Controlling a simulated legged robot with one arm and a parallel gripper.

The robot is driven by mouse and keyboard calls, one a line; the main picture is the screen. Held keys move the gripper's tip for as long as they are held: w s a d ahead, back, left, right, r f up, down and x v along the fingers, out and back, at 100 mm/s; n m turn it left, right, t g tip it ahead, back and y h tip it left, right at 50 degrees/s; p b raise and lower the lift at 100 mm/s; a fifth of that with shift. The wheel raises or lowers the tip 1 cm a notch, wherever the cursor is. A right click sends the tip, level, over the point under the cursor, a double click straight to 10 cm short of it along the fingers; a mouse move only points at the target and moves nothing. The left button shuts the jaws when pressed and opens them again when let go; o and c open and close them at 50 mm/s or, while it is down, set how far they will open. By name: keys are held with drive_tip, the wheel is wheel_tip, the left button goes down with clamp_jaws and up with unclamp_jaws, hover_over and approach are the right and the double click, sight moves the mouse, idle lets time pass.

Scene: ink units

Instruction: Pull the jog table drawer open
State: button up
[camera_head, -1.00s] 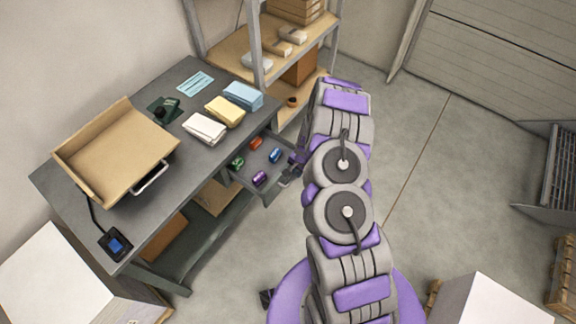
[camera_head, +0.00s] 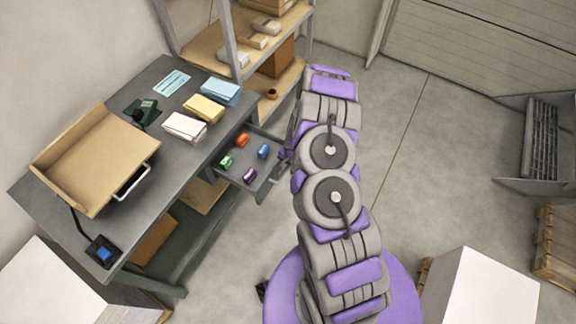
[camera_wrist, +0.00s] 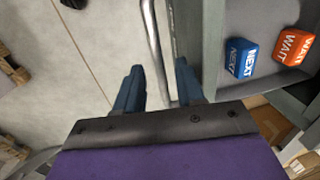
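The jog table (camera_head: 150,203) is a long grey bench at the left in the head view. Its drawer (camera_head: 272,186) stands pulled out from the right side, with orange, blue, green and purple blocks inside. In the wrist view the drawer's inside (camera_wrist: 215,50) shows at the right with a blue block (camera_wrist: 242,57) and an orange block (camera_wrist: 292,44). The metal drawer handle (camera_wrist: 154,45) runs between the two dark blue fingers of my gripper (camera_wrist: 158,75). The fingers are apart, with gaps beside the bar. In the head view my arm hides most of the gripper.
On the bench are a cardboard-coloured tray (camera_head: 95,150), white (camera_head: 185,127), yellow (camera_head: 203,108) and blue stacks, and a small box with a blue button (camera_head: 103,253). A shelf rack (camera_head: 235,50) stands behind. A white box (camera_head: 485,290) is at lower right.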

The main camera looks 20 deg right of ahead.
wheel_tip(320, 180, up, 17)
drive_tip(key=s+d+p, duration=0.2)
drive_tip(key=shift+s+p, duration=0.25)
drive_tip(key=shift+p, duration=0.1)
idle(0.7)
drive_tip(key=s+a+r+n+g+b, duration=0.1)
drive_tip(key=s+a+r+n, duration=0.1)
drive_tip(key=s+a+r, duration=0.3)
drive_tip(key=s+a+r+n, duration=0.2)
drive_tip(key=r, duration=0.5)
drive_tip(key=s+a+r+n+g+b, duration=0.1)
drive_tip(key=s+a+r+n, duration=0.1)
drive_tip(key=s+a+r, duration=0.3)
drive_tip(key=s+r+n, duration=0.2)
drive_tip(key=s+r, duration=0.3)
drive_tip(key=s, duration=0.5)
drive_tip(key=s+r+n+g+h+b, duration=0.1)
drive_tip(key=s+r, duration=0.4)
drive_tip(key=s, duration=0.5)
drive_tip(key=shift+s+a+n+g, duration=0.15)
drive_tip(key=shift+s+n+g, duration=0.2)
drive_tip(key=shift+n, duration=0.45)
